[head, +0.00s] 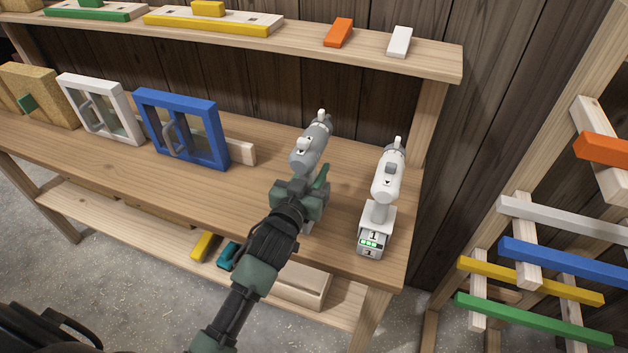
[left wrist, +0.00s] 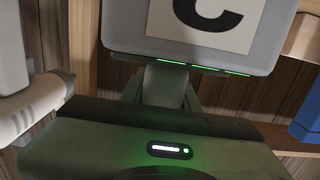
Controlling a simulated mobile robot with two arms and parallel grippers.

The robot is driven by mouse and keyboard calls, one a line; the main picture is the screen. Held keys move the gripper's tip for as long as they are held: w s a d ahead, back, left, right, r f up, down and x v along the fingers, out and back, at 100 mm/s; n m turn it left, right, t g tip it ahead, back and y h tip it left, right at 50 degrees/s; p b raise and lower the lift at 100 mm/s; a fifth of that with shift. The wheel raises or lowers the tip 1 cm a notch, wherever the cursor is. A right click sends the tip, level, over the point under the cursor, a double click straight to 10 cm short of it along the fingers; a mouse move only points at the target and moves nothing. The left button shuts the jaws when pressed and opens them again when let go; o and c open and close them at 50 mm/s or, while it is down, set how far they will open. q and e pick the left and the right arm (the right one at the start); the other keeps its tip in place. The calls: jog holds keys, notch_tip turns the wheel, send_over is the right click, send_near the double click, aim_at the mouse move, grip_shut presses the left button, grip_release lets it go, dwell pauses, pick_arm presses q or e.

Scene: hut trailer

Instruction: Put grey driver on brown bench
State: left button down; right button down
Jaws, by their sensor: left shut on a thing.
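The grey driver (head: 314,142) is upright at the right part of the wooden bench (head: 260,185), its nose pointing to the back. My left gripper (head: 302,192) is shut on its handle. The gripper hides the driver's lower part in the head view, so I cannot tell whether its base touches the bench top. My right gripper is not in view.
A white driver (head: 388,178) stands close on the right, near the bench's right end. A blue framed window (head: 182,97) and a white one (head: 70,88) stand to the left. A raised shelf (head: 290,38) runs behind. A rack with coloured bars (head: 560,262) is at far right.

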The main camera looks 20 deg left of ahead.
pick_arm(q)
notch_tip(320, 180, down, 3)
jog(key=shift+f, duration=0.15)
jog(key=shift+f, duration=0.1)
jog(key=c, duration=1)
grip_release()
jog(key=shift+f, duration=0.15)
jog(key=shift+c, duration=0.2)
jog(key=shift+s, duration=0.1)
jog(key=s, duration=0.3)
jog(key=s+b, duration=0.1)
jog(key=s, duration=0.3)
jog(key=s+b, duration=0.1)
jog(key=s, duration=0.3)
jog(key=shift+a+r, duration=0.15)
jog(key=shift+r, duration=0.25)
jog(key=shift+s+r, duration=0.15)
jog(key=shift+s, duration=0.3)
